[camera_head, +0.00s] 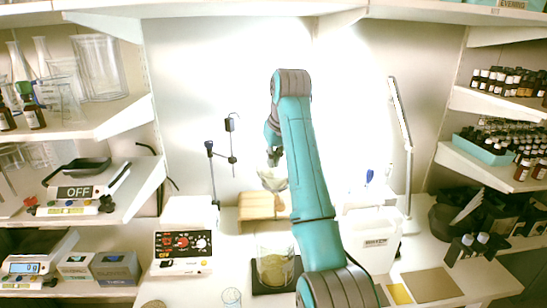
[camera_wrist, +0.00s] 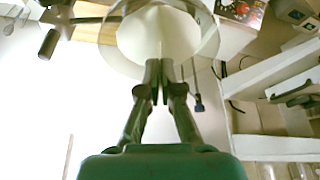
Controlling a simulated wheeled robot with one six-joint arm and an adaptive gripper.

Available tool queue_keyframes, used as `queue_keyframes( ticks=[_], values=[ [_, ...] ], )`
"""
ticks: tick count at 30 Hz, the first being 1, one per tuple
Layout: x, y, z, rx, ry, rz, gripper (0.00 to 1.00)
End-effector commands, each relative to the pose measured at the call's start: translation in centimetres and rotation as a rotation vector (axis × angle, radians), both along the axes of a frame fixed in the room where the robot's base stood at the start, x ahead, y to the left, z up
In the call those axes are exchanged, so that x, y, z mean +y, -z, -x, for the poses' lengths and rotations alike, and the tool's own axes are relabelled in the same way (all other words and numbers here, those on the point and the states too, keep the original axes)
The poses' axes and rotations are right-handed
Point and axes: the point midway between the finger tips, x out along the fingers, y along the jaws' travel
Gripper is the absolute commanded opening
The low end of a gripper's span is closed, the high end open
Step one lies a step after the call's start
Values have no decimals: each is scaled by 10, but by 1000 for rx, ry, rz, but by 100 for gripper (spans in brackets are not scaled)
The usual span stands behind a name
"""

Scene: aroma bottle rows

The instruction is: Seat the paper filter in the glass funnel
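The paper filter (camera_wrist: 160,32) is a pale cone in the wrist view, sitting inside the clear round rim of the glass funnel (camera_wrist: 127,38). In the head view the funnel and filter (camera_head: 272,179) show as one small pale cone above the wooden block, and I cannot tell them apart there. My gripper (camera_wrist: 160,68) has its fingers close together at the near edge of the filter and appears shut on it. In the head view my gripper (camera_head: 271,154) is just above the cone, partly hidden by my arm. How deep the filter sits is not clear.
A wooden block (camera_head: 256,206) stands below the cone. A beaker with yellowish contents (camera_head: 275,266) stands in front on a dark plate. Thin metal stands (camera_head: 211,172) are at the left, beside a red-and-black control box (camera_head: 183,245). A lamp (camera_head: 402,120) and a white box (camera_head: 372,238) are right.

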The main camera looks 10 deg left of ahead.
Motion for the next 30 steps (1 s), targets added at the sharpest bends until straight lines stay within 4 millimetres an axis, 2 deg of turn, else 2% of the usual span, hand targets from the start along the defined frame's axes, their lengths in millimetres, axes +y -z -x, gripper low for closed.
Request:
queue_keyframes(
  ticks=[3, 4, 6, 8, 17, 20, 23, 30],
  values=[
    [0, 0, 0, 0, 0, 0, 0],
    [0, 0, 0, 0, 0, 0, 4],
    [0, 0, 0, 0, 0, 0, 22],
    [0, 0, 0, 0, 0, 0, 35],
    [0, -1, 0, 0, 0, 0, 35],
    [0, -7, 0, -2, 0, -1, 35],
    [0, -19, 0, -2, 0, -1, 35],
    [0, -64, 0, -2, 0, -1, 35]
  ],
)
